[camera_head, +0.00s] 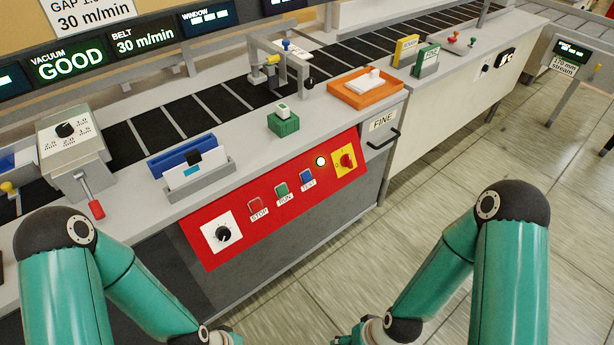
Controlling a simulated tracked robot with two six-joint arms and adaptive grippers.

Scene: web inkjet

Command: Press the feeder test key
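A red control panel (290,216) is on the sloped front of the machine. A blue key (306,175) with a label reading TEST sits on it, right of a green RUN key (281,190) and a red STOP key (256,204). A round lamp (321,161) above the blue key shows pale and bright. Both of my green arms come in at the bottom, left and right.
A black knob (222,234) is at the panel's left and a red rotary switch on a yellow plate (346,161) at its right. A grey holder with blue and white cards (192,170), a green block (283,124) and an orange tray (366,92) stand on the ledge above.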

